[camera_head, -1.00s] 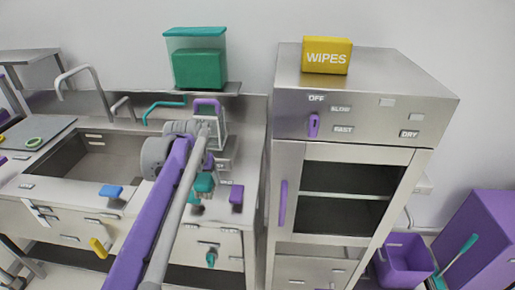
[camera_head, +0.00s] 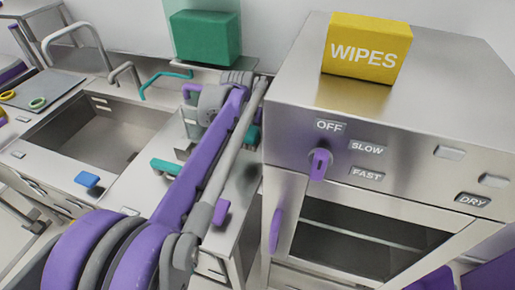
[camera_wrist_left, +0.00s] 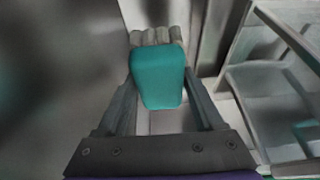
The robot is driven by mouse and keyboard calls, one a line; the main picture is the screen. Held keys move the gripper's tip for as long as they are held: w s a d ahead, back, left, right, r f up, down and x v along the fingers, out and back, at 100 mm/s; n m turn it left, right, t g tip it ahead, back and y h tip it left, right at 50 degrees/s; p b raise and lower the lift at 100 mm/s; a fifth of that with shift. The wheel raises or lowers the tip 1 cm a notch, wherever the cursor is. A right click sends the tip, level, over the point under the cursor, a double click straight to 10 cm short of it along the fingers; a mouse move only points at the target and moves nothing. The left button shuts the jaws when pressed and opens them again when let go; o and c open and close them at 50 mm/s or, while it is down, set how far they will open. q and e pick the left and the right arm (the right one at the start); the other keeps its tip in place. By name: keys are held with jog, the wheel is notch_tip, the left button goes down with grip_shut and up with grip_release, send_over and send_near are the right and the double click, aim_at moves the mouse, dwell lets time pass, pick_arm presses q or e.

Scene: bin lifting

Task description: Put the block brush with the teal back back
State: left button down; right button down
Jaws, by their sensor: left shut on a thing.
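The block brush with the teal back (camera_wrist_left: 158,82) shows in the left wrist view, with its teal back towards the camera and pale bristles at its top edge. My left gripper (camera_wrist_left: 160,92) is shut on it, one finger at each side. In the head view my left arm reaches over the counter and its own links hide most of the gripper. A teal patch (camera_head: 251,137) shows just right of the arm; I cannot tell if it is the held brush. My right gripper is not in view.
A steel cabinet (camera_head: 400,207) with a yellow wipes box (camera_head: 366,50) on top stands close right of the arm. A teal piece (camera_head: 178,166) and a purple block (camera_head: 221,212) are by the counter. A sink (camera_head: 100,130) lies left, a green box (camera_head: 205,38) behind.

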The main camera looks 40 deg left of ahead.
aim_at(247, 137)
pick_arm(q)
jog(key=f, duration=0.3)
jog(key=shift+s+f, duration=0.1)
jog(key=shift+s, duration=0.15)
jog(key=shift+w+f, duration=0.1)
jog(key=shift+f, duration=2.25)
jog(key=shift+f+b, duration=0.1)
jog(key=shift+b, duration=0.2)
jog(key=shift+c, duration=1.5)
grip_release()
jog(key=p+v, duration=0.1)
jog(key=v, duration=1.1)
